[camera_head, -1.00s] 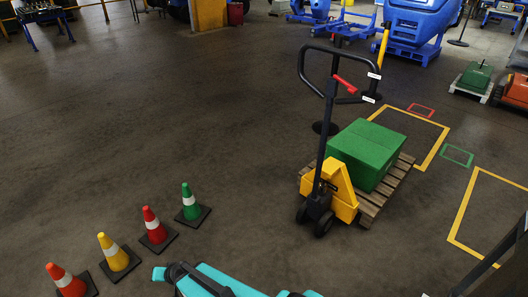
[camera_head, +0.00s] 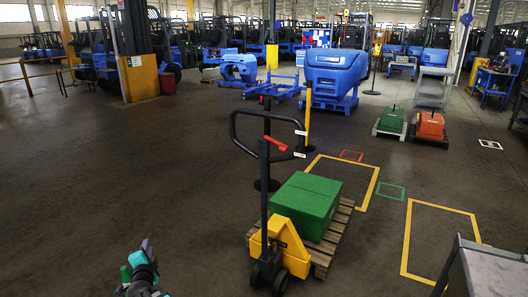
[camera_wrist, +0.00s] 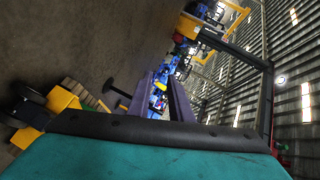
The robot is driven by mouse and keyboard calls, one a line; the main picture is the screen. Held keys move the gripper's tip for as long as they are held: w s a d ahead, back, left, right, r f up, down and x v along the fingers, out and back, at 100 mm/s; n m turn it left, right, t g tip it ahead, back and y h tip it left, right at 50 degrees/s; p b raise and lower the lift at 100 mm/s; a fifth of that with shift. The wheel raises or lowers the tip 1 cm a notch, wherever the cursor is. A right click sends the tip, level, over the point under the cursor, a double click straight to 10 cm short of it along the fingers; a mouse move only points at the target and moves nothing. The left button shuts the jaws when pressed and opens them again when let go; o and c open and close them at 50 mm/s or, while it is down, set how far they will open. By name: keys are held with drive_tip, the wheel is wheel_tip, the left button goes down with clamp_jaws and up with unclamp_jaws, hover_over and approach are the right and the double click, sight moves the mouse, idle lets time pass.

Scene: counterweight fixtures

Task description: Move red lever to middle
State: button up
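The red lever (camera_head: 275,143) is on the black loop handle (camera_head: 262,140) of a yellow pallet jack (camera_head: 280,240), which stands upright right of centre in the head view. A small red piece, likely this lever, shows at the right edge of the wrist view (camera_wrist: 282,155), beside the handle's dark frame (camera_wrist: 268,95). My gripper (camera_head: 147,246) is low and left in the head view, well apart from the lever. In the wrist view my gripper's two fingers (camera_wrist: 161,90) stand apart with nothing gripped between them.
A green box (camera_head: 306,205) rests on the wooden pallet (camera_head: 328,248) on the jack. A grey table (camera_head: 485,270) is at lower right. Blue machines (camera_head: 335,75) stand behind. Floor left of the jack is open.

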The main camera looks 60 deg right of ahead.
drive_tip(key=s+d+r+m+g+h, duration=0.3)
drive_tip(key=s+d+r+m, duration=0.3)
drive_tip(key=d, duration=0.5)
drive_tip(key=m+g+h+b, duration=0.1)
drive_tip(key=m+g+h, duration=0.3)
drive_tip(key=m+g, duration=0.55)
approach(282, 150)
drive_tip(key=a, duration=0.2)
drive_tip(key=shift+a+r+m, duration=0.15)
drive_tip(key=shift+a+m, duration=0.1)
drive_tip(key=shift+a, duration=0.05)
drive_tip(key=shift+d, duration=0.15)
drive_tip(key=shift+s+d, duration=0.2)
drive_tip(key=shift+d, duration=3.15)
drive_tip(key=shift+s+d, duration=0.2)
drive_tip(key=shift+d, duration=3.2)
drive_tip(key=shift+c, duration=0.5)
clamp_jaws()
